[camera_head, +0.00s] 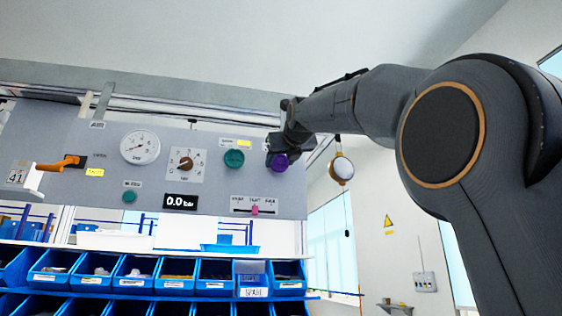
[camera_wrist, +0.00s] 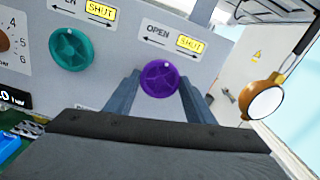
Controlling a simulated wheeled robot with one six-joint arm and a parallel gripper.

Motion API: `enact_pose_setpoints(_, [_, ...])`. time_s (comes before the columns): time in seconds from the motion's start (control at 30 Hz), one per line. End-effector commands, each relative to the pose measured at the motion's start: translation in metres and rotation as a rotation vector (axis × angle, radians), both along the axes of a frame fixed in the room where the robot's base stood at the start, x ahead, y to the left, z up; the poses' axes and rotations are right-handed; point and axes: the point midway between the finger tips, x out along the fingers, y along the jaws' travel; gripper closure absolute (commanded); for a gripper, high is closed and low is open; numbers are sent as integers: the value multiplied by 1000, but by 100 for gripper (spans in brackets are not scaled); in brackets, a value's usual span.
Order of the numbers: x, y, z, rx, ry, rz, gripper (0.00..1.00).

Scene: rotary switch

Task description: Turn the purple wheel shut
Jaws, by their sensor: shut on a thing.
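The purple wheel (camera_head: 280,161) is mounted on the right end of the grey panel (camera_head: 220,135). In the wrist view the purple wheel (camera_wrist: 160,78) sits between the two fingers of my gripper (camera_wrist: 158,88). One finger is on each side of it, and the gripper is shut on the wheel. A small pale mark shows near the top of the wheel's face. Above it a label reads OPEN and SHUT, with SHUT in yellow on the right and an arrow below. In the head view my gripper (camera_head: 281,150) hides part of the wheel's surroundings.
A green wheel (camera_head: 234,158) with its own SHUT label is to the left of the purple one. A dial, a knob, a 0.0 bar display (camera_head: 181,201) and a pink slider (camera_head: 255,209) are also on the panel. A round lamp (camera_head: 342,169) hangs to the right. Blue bins (camera_head: 160,275) stand below.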

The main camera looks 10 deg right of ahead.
Motion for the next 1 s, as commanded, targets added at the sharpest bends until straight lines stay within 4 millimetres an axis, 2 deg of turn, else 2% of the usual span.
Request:
enact_pose_setpoints(0.5, [1,0,-2,21,5,0,73])
enact_pose_setpoints(0.53, [1,0,-2,20,5,0,48])
enact_pose_setpoints(0.63, [1,0,-2,20,4,0,32])
enact_pose_setpoints(1.0, [-5,0,-1,19,1,0,32])
